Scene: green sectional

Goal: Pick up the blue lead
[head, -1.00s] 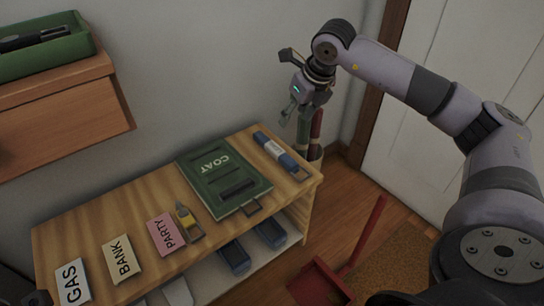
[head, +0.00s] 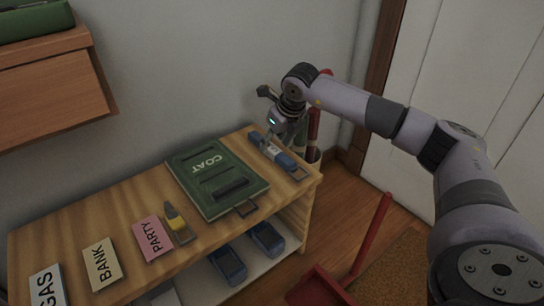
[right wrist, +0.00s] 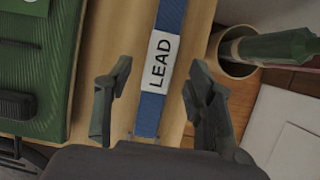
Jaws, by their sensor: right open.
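The blue lead (head: 279,154) is a flat blue strap with a white label and a metal clip at its near end. It lies at the right end of the wooden shelf top (head: 125,195). In the right wrist view the blue lead (right wrist: 150,115) runs between the two open fingers, with its label reading LEAD. Whether the fingers touch the shelf top cannot be told. My left gripper is not in view.
A green COAT case (head: 215,180) lies just left of the lead. Right of the shelf stands a round holder (right wrist: 234,55) with umbrellas. PARTY (head: 153,239) and BANK (head: 101,265) cards lie further left. A red dustpan (head: 322,288) is on the floor.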

